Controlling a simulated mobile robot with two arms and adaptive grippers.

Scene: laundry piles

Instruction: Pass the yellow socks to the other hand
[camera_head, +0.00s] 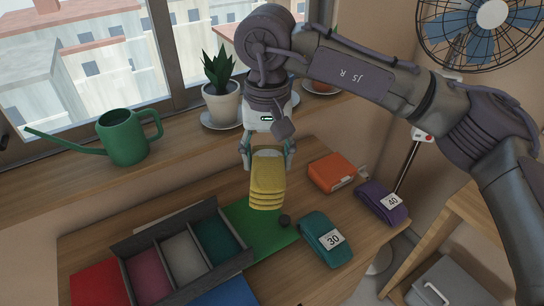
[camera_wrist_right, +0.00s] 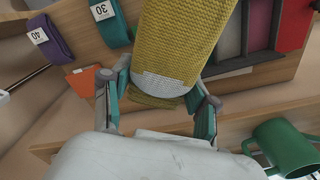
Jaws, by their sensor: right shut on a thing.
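The yellow socks (camera_head: 267,184) are a folded, layered bundle held in the air above the table in the head view. My right gripper (camera_head: 268,150) comes down from above and is shut on the bundle's upper end. In the right wrist view the yellow socks (camera_wrist_right: 178,45) show large, with a ribbed knit and a pale label, between the two teal fingers of the right gripper (camera_wrist_right: 160,95). My left gripper is not in either view.
On the table are a dark divided tray (camera_head: 165,232), a green mat (camera_head: 262,228), a teal bundle marked 30 (camera_head: 322,240), a purple bundle marked 40 (camera_head: 380,203) and an orange item (camera_head: 332,172). A green watering can (camera_head: 127,138) and potted plant (camera_head: 222,100) stand on the sill.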

